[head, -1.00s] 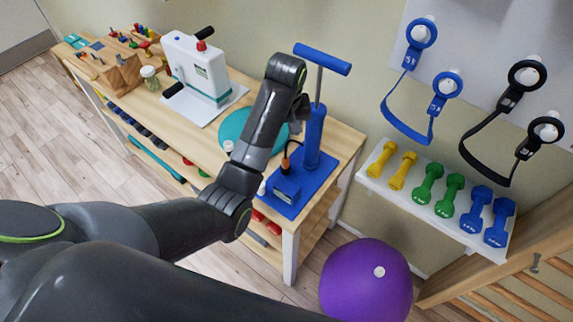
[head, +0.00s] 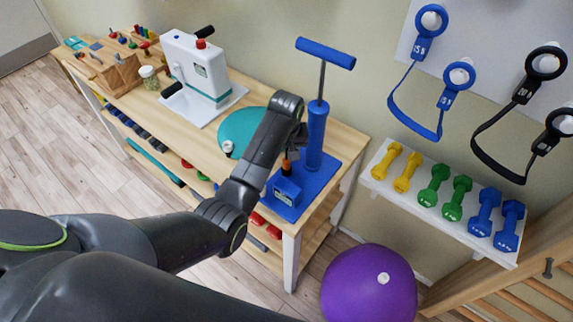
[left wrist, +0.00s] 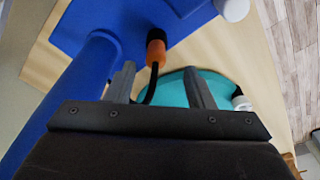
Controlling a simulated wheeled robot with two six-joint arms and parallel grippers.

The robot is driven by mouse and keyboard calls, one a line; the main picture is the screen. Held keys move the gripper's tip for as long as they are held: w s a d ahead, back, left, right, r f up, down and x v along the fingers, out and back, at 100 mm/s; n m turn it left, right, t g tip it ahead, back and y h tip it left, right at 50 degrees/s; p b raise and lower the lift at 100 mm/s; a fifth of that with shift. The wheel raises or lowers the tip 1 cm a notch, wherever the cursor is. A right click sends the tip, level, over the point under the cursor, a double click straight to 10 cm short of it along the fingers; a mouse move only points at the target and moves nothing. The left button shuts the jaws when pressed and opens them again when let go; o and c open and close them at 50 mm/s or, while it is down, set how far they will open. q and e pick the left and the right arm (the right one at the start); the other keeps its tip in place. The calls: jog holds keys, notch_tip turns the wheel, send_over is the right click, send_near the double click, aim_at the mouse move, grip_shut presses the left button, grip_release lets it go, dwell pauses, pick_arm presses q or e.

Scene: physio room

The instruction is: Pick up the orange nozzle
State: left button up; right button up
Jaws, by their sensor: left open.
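The orange nozzle (head: 287,165) with a black hose stands upright at the blue box of the blue pump on the table. In the left wrist view the nozzle (left wrist: 156,48) shows just beyond the fingertips, between their lines. My left gripper (head: 296,147) is above and close to the nozzle. In the left wrist view my left gripper (left wrist: 158,76) has its fingers apart, with the black hose showing between them. The fingers do not hold the nozzle. My right gripper is not in view.
The blue pump cylinder (head: 316,135) with its T-handle stands right beside my gripper. A white press machine (head: 195,68) stands further left. A purple ball (head: 365,290) is on the floor.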

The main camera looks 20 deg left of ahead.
aim_at(287, 159)
pick_arm(q)
jog(key=shift+w+d+f+p, duration=0.1)
jog(key=shift+w+f+p, duration=0.15)
jog(key=shift+f, duration=1.05)
jog(key=shift+w+f+p, duration=0.15)
jog(key=shift+f+p, duration=0.05)
jog(key=shift+f, duration=1.05)
jog(key=c, duration=1)
jog(key=shift+r, duration=0.1)
